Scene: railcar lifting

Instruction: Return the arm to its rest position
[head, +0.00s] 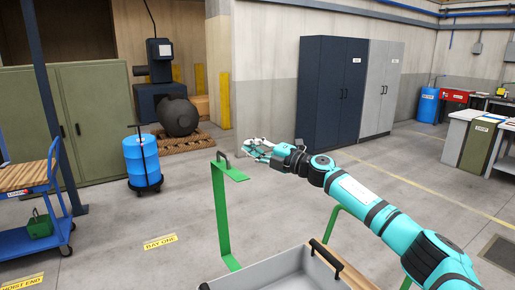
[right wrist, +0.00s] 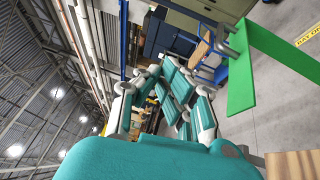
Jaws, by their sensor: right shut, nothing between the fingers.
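My right arm reaches in from the lower right of the head view, stretched out over the floor. Its right gripper (head: 254,149) is at the far end of the arm, shut and empty. It is in the air close to the right of the top of a green bent bracket (head: 220,215) in the picture. In the right wrist view the gripper's fingers (right wrist: 160,92) are together with nothing held between them. The green bracket (right wrist: 268,65) shows to their right there, apart from them. My left gripper is in neither view.
A grey tray (head: 262,276) with a dark handle stands low in front. A blue drum (head: 142,160), a blue cart (head: 35,222) and a green cabinet (head: 100,125) stand to the left. Dark blue lockers (head: 330,90) stand behind. Open floor lies between.

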